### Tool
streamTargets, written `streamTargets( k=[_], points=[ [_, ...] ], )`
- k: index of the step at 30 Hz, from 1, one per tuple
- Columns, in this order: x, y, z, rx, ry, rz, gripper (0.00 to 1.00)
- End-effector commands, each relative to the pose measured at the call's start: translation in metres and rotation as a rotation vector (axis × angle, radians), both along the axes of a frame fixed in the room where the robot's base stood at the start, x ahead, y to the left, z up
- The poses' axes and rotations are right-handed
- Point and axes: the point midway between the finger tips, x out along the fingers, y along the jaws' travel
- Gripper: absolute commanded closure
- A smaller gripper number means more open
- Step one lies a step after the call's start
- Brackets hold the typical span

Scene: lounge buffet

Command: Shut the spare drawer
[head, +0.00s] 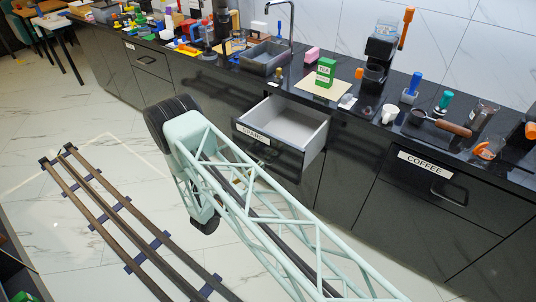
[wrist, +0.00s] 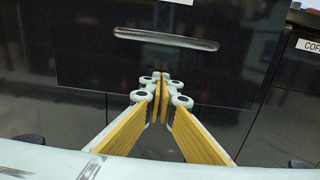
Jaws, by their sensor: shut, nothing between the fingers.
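The spare drawer (head: 289,157) stands pulled out from the counter in the head view, with a white "SPARE" label on its dark front. Its pale grey inside looks empty. In the wrist view, the dark drawer front (wrist: 90,60) with its silver bar handle (wrist: 165,39) fills the upper middle. My gripper (wrist: 161,78) is shut and empty, its yellow-lined fingers pointing at the front below the handle. I cannot tell whether the fingertips touch it. In the head view my arm's lattice mostly hides the gripper.
The coffee drawer (head: 425,178) to the right looks shut. The counter above holds a green tea box (head: 325,72), a white mug (head: 390,114), a sink (head: 264,58) and a coffee machine (head: 380,50). Floor rails (head: 120,225) run at the left. Tiled floor lies open before the counter.

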Motion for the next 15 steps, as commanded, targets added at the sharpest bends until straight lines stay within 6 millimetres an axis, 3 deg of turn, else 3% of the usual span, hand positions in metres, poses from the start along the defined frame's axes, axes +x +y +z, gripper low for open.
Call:
streamTargets(
  k=[15],
  points=[
    [0.0029,-0.0029,-0.0002,0.0,0.0,-0.001,1.0]
  ],
)
